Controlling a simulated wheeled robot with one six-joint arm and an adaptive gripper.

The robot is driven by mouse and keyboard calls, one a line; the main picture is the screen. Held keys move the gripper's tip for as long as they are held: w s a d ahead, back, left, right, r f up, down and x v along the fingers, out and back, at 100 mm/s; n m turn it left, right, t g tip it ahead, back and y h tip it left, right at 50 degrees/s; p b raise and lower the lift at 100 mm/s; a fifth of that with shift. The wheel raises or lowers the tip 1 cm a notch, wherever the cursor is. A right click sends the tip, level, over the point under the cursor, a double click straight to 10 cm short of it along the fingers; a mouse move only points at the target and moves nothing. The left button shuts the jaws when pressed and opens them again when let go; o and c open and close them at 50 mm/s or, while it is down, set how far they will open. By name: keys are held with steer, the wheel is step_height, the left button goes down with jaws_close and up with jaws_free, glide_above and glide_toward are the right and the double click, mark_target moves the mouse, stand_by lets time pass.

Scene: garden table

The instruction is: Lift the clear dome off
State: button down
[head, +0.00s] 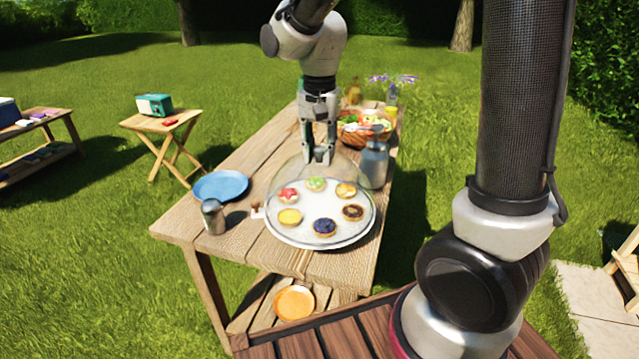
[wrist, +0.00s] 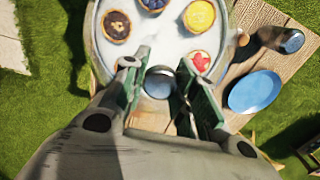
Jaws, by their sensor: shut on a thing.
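The clear dome (head: 292,180) covers a round tray (head: 318,243) of several small tarts, such as a dark berry tart (head: 325,227) and a yellow one (head: 290,217). My gripper (head: 319,158) points down at the top of the dome and is shut on its knob. In the wrist view the round knob (wrist: 159,82) shows between the two fingers, with the tarts and tray beyond. The dome is transparent, so whether its rim touches the tray is hard to tell.
On the wooden table (head: 190,222) are a blue plate (head: 221,185), a metal shaker (head: 213,216), a grey bottle (head: 374,163) and a salad bowl (head: 350,137). An orange plate (head: 294,302) lies on the lower shelf. A side table (head: 160,123) stands at left.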

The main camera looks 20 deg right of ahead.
stand_by(0.3)
step_height(320, 180, up, 10)
steer(key=shift+r, duration=0.1)
stand_by(0.4)
